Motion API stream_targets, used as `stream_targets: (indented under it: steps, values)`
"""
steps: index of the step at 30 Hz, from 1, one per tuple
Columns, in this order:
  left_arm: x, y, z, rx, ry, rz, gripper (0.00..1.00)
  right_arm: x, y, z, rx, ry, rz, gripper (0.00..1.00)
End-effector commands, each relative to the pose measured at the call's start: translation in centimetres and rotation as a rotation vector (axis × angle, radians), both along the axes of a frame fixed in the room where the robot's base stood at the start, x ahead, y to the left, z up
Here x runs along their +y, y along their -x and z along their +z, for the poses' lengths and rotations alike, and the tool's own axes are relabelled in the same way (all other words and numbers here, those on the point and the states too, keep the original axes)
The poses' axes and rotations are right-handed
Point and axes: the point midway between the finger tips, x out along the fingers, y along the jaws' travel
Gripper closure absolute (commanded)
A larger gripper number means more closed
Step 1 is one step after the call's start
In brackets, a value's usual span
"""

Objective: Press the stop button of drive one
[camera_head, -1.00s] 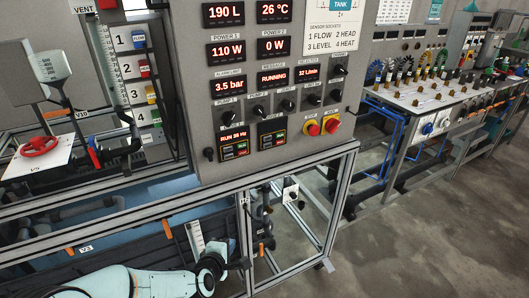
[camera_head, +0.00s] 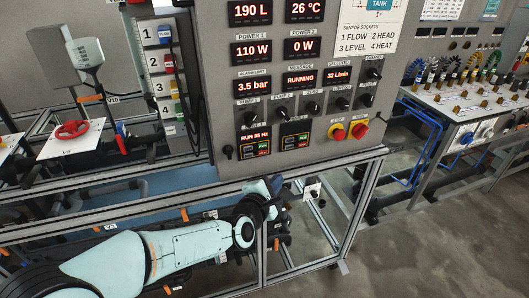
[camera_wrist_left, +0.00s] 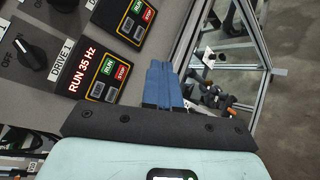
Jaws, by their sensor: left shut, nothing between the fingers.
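The drive one unit (camera_head: 254,143) sits low on the grey panel, its display reading RUN 35 Hz. In the left wrist view its DRIVE 1 label and display (camera_wrist_left: 84,72) are clear, with a green RUN button (camera_wrist_left: 108,67) and beside it a red STOP button (camera_wrist_left: 122,73). My left gripper (camera_head: 275,186) is just below the panel's lower edge in the head view. In the left wrist view its blue fingers (camera_wrist_left: 158,66) are shut together and empty, right of the STOP button and apart from it. My right gripper is out of view.
A second drive unit (camera_head: 295,138) is right of drive one. Selector knobs (camera_head: 281,112) sit above both. A yellow-based red switch (camera_head: 360,131) is further right. An aluminium frame rail (camera_head: 330,165) runs below the panel, close to my left arm. Grey floor is open at right.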

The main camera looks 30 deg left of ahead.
Motion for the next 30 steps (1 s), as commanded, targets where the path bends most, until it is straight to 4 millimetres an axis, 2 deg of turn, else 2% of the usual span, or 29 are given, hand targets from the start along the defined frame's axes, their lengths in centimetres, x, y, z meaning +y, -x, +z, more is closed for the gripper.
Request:
stream_targets:
  steps: [8, 17, 21, 30]
  values:
    - [1.3, -1.1, -0.1, 0.000, -0.001, 0.001, 1.00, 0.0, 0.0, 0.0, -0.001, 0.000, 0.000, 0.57]
    - [4.6, -3.9, 0.0, 0.002, -0.001, 0.002, 1.00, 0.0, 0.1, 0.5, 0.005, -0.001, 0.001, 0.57]
    - [5.7, -4.9, -0.2, -0.001, 0.000, 0.000, 1.00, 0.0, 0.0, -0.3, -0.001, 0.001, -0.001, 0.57]
    - [6.7, -5.7, -0.1, 0.002, -0.002, 0.001, 1.00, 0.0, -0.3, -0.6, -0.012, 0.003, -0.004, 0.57]
